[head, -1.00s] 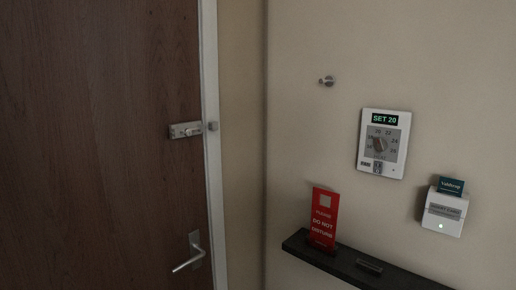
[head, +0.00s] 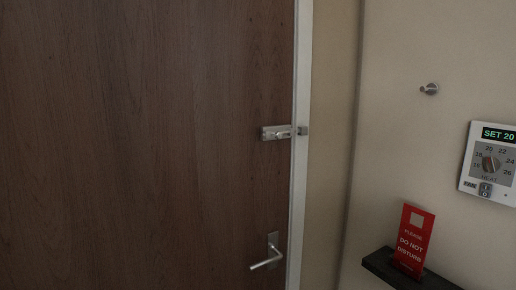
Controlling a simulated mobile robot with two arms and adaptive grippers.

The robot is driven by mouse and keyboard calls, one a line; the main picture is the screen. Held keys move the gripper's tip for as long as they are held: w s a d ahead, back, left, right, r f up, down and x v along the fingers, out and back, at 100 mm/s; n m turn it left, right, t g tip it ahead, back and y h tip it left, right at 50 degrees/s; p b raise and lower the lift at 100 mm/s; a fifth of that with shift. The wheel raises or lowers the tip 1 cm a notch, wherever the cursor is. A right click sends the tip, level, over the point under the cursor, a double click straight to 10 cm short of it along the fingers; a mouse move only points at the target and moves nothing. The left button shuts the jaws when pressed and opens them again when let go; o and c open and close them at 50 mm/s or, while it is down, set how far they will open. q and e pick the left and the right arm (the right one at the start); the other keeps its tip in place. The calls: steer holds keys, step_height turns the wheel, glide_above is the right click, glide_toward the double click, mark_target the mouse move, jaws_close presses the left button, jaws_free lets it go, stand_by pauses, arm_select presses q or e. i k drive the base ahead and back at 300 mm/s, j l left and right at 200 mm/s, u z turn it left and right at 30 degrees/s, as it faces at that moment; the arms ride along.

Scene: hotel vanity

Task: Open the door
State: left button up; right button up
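The brown wooden door (head: 150,130) fills the left and middle of the head view and looks closed against its pale frame (head: 302,60). A metal lever handle (head: 268,257) sits low near the door's right edge, its lever pointing left and slightly down. Above it a metal slide latch (head: 277,132) is mounted on the door. Its small catch (head: 302,130) is on the frame, and the bolt seems to reach toward it; I cannot tell for sure whether it is engaged. Neither of my grippers is in view.
On the wall to the right are a metal hook (head: 429,89) and a white thermostat (head: 490,162) reading SET 20. A red do-not-disturb sign (head: 411,240) stands on a dark narrow shelf (head: 378,264) that juts out at the lower right. The space before the door looks clear.

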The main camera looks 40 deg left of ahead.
mark_target(134, 156)
steer(key=u, duration=2)
